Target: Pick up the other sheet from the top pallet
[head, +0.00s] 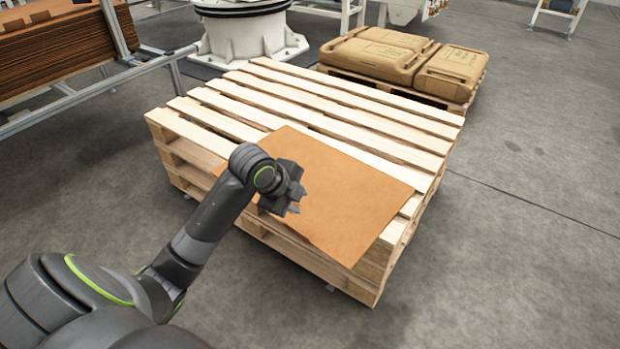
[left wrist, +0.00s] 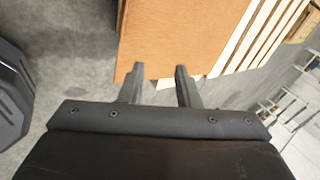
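One thin brown sheet (head: 350,195) lies flat on the top pallet (head: 245,105) of a wooden stack, at its near right part. Its near edge appears to reach past the pallet's near edge. My left gripper (head: 297,197) is in front of the sheet's near left part in the head view and hides some of it. In the left wrist view the gripper's fingers (left wrist: 160,75) are apart with a gap between them, and the sheet's edge (left wrist: 180,35) shows just beyond the tips. I cannot tell whether they touch it. My right gripper is not in view.
A pallet with brown sacks (head: 375,55) stands behind the stack at the right. A metal frame rack with brown sheets (head: 50,45) is at the back left. A white robot base (head: 245,35) stands behind. The floor to the right is clear.

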